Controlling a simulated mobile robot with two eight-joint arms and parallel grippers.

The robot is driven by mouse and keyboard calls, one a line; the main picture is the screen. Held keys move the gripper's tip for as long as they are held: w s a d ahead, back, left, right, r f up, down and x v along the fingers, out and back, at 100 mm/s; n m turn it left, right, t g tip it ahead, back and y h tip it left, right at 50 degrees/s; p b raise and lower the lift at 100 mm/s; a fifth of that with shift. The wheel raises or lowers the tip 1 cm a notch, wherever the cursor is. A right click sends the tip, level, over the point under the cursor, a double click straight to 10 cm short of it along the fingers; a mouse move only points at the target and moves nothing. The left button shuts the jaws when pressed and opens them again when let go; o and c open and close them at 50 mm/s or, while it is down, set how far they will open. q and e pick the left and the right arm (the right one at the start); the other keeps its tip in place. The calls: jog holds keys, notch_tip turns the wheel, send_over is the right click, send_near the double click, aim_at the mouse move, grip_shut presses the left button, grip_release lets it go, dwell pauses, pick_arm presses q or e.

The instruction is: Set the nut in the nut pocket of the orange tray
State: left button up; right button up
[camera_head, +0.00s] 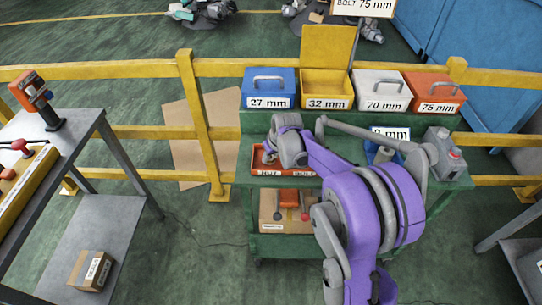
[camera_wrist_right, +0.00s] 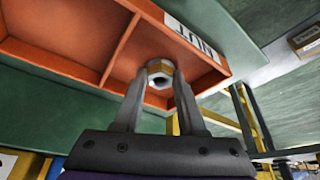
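The orange tray (camera_head: 257,163) lies on the green cart, with NUT and BOLT labels on its front edge. It also shows in the right wrist view (camera_wrist_right: 65,62), with dividers and the NUT label beside one pocket. My right gripper (camera_wrist_right: 160,77) is over that pocket. Its fingers are closed on both sides of a metal hex nut (camera_wrist_right: 159,68) with a brownish face. I cannot tell whether the nut touches the pocket floor. In the head view my purple arm hides the tray's right part, and the nut cannot be made out. My left gripper is not in view.
Blue (camera_head: 268,83), yellow (camera_head: 327,86), white (camera_head: 381,91) and orange-red (camera_head: 434,93) boxes stand on the cart's upper shelf behind the tray. A grey device (camera_head: 442,152) stands at the cart's right. A cardboard box (camera_head: 272,220) sits on the lower shelf.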

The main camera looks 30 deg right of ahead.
jog(key=o, duration=0.4)
jog(key=shift+r, duration=0.3)
jog(key=v, duration=1.2)
jog(key=shift+t, duration=0.5)
jog(key=s+a+f, duration=0.2)
jog(key=s+a, duration=0.3)
jog(key=s, duration=0.3)
jog(key=s+a+f, duration=0.2)
jog(key=s+a, duration=0.3)
jog(key=s, duration=0.3)
jog(key=s+a+f, duration=0.3)
jog(key=s+a, duration=0.2)
jog(key=s, duration=0.2)
jog(key=shift+s+f+p, duration=0.1)
jog(key=shift+s+p, duration=0.2)
jog(key=shift+s, duration=0.1)
